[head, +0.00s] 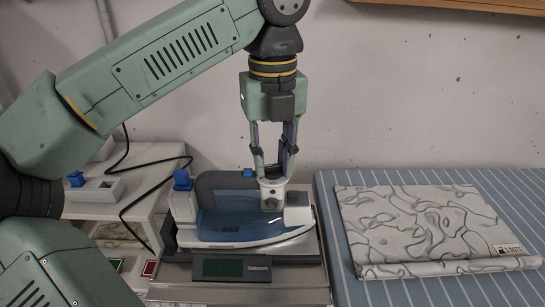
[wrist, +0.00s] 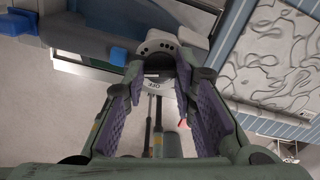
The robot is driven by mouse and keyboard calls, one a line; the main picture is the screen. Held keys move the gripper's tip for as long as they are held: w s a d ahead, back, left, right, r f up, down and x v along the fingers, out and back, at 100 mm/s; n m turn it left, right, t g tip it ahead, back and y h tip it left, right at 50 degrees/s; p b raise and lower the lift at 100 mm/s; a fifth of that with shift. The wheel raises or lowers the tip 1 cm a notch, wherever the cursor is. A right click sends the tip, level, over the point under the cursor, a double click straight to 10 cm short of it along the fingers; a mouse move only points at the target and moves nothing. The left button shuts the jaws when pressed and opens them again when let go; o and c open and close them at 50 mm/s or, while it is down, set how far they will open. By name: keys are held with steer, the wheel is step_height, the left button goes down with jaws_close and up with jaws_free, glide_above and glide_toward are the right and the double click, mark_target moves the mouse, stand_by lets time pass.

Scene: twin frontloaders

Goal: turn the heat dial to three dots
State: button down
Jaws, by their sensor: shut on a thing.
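A steam iron (head: 240,226) with a blue translucent body and a dark grey handle lies flat on a scale. Its heat dial (wrist: 160,65) is a dark knob in a white collar, with dots on one side and the word OFF on the other. In the head view, the white dial housing (head: 272,194) stands at the front end of the handle. My gripper (head: 275,168) points straight down over it, its fingers closed around the knob. The fingers partly hide the dial, and I cannot tell which mark it is set to.
A scale (head: 232,268) with a dark green display bears the iron. On the right, folded marbled cloth (head: 420,225) with a tag reading 3 DOTS (head: 509,249) lies on a striped blue board (head: 350,290). A white side table (head: 150,155) with a socket block and black cord stands left.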

steer(key=m, duration=0.5)
steer(key=shift+m, duration=0.4)
steer(key=m, duration=0.5)
steer(key=m+p, duration=0.1)
steer(key=m, duration=0.4)
steer(key=shift+m, duration=0.4)
steer(key=m+p, duration=0.1)
steer(key=m, duration=0.3)
steer(key=shift+m, duration=0.3)
steer(key=c, duration=1.3)
jaws_free()
